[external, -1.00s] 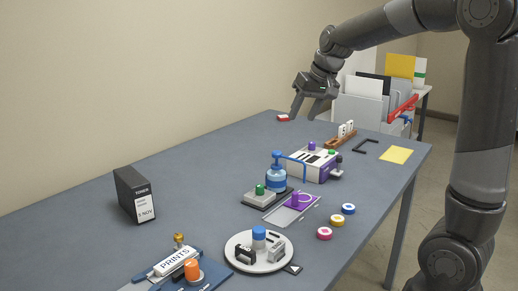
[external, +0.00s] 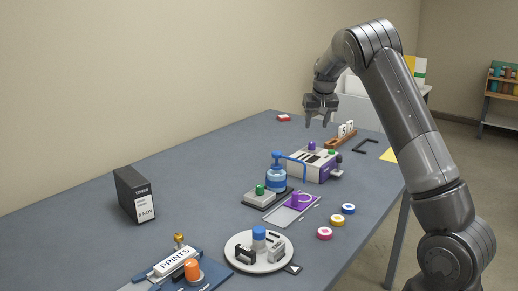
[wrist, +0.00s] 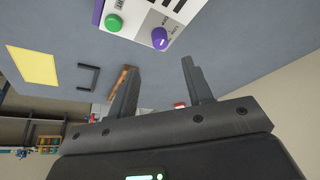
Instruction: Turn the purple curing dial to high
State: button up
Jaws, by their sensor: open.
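The purple dial (external: 311,146) stands on top of a white box with purple trim (external: 306,165), near the middle of the table. A green button (wrist: 113,23) sits on the same box. My gripper (external: 317,122) is open and empty, pointing down, above the far side of the box. In the wrist view its two fingers (wrist: 160,70) are spread apart and the dial lies beyond their tips, not touched. The dial's setting cannot be told.
A blue bottle with a spout (external: 276,178) and a grey slide with a purple piece (external: 292,207) stand close in front of the box. A wooden rack (external: 340,140) stands behind it. A black toner box (external: 134,194) is at left. The table's middle left is clear.

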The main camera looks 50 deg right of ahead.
aim_at(312, 143)
jog(key=x, duration=0.9)
jog(key=shift+w+f, duration=0.1)
jog(key=shift+f, duration=0.15)
jog(key=c, duration=1)
